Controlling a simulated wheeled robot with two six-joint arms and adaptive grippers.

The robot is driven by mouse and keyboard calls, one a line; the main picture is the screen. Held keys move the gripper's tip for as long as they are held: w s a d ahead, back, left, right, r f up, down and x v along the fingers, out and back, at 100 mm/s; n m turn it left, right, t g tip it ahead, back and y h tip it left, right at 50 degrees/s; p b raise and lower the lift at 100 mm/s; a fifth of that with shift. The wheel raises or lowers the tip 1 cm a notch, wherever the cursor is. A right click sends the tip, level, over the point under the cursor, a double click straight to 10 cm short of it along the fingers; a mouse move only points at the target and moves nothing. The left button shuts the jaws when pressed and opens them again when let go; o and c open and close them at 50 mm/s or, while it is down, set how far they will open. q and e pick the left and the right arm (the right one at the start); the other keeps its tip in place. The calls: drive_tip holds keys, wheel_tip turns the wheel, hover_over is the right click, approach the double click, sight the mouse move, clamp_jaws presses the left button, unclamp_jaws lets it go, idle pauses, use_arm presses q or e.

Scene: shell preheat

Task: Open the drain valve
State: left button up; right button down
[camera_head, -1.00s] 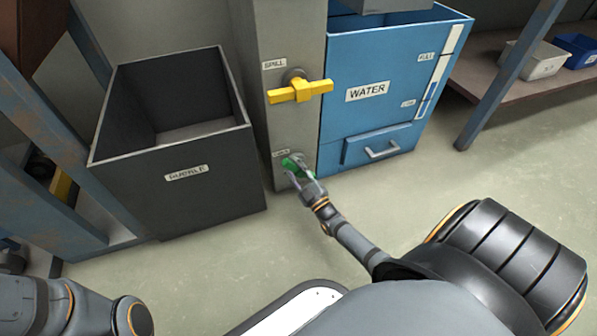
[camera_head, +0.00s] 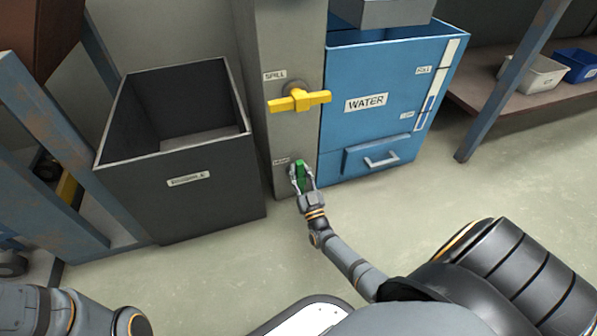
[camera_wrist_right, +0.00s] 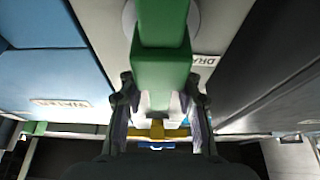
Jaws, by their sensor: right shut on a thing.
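The drain valve is a green handle (camera_head: 301,171) low on the grey column, beside a small label that reads as DRAIN in the right wrist view. The handle stands roughly upright in the head view. My right gripper (camera_head: 302,184) is shut on it, one finger on each side. In the right wrist view the green handle (camera_wrist_right: 162,70) fills the upper middle between the fingers (camera_wrist_right: 160,112). Part of my left arm shows at the bottom left of the head view, but its gripper is out of frame.
A yellow SPILL handle (camera_head: 299,100) sits crosswise higher on the grey column (camera_head: 290,55). A dark open bin (camera_head: 190,205) stands to the left, and a blue WATER tank (camera_head: 368,125) with a drawer handle stands to the right. The floor (camera_head: 430,200) in front is clear.

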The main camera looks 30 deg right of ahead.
drive_tip(key=shift+f, duration=0.1)
idle(0.3)
drive_tip(key=c, duration=1.2)
unclamp_jaws()
drive_tip(key=shift+o, duration=0.2)
drive_tip(key=s+a, duration=0.3)
drive_tip(key=s, duration=1)
drive_tip(key=shift+f, duration=0.2)
drive_tip(key=shift+w, duration=0.1)
